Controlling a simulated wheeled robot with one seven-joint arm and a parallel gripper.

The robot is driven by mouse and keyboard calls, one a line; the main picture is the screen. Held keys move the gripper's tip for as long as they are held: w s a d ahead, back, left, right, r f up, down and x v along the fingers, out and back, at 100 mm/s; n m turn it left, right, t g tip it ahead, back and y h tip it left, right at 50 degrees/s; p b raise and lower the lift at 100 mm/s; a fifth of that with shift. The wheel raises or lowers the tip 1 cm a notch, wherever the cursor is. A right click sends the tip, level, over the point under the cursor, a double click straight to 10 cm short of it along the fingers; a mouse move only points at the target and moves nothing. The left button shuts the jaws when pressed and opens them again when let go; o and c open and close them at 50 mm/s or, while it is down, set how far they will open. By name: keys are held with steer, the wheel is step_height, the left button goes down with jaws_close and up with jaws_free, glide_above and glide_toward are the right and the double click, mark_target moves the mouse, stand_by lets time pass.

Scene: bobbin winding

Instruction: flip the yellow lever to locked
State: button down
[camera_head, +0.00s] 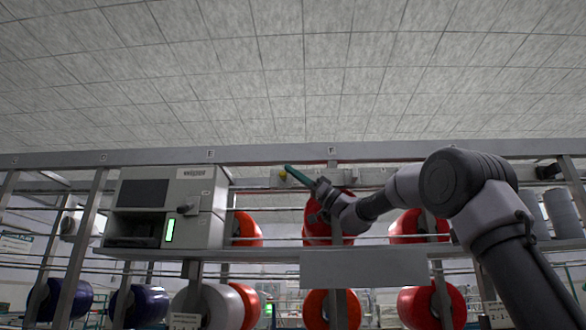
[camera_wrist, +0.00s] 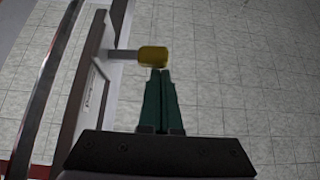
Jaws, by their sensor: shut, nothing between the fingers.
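The yellow lever shows in the wrist view as a yellow knob (camera_wrist: 153,56) on a short grey shaft that sticks out from a pale panel. In the head view a small yellow spot, the lever's knob (camera_head: 283,175), shows on the rail beside the gripper tip. My gripper (camera_wrist: 160,72) has green fingers, shut together with nothing between them. The fingertips are right at the knob's near edge in the wrist view; I cannot tell whether they touch it. In the head view my gripper (camera_head: 287,168) points up and left toward the knob.
A grey control box (camera_head: 172,205) with a dark screen and green light stands left of my gripper. Red spools (camera_head: 318,220) hang behind and below the arm. A long metal rail (camera_head: 440,151) runs across above. The wrist view shows free space right of the knob.

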steer(key=shift+s+f, duration=0.1)
steer(key=shift+f, duration=0.1)
steer(key=d+f, duration=0.1)
steer(key=d, duration=0.4)
steer(key=d+f, duration=0.1)
steer(key=d, duration=0.4)
steer(key=d+f, duration=0.1)
steer(key=d, duration=0.5)
steer(key=shift+s+f, duration=0.1)
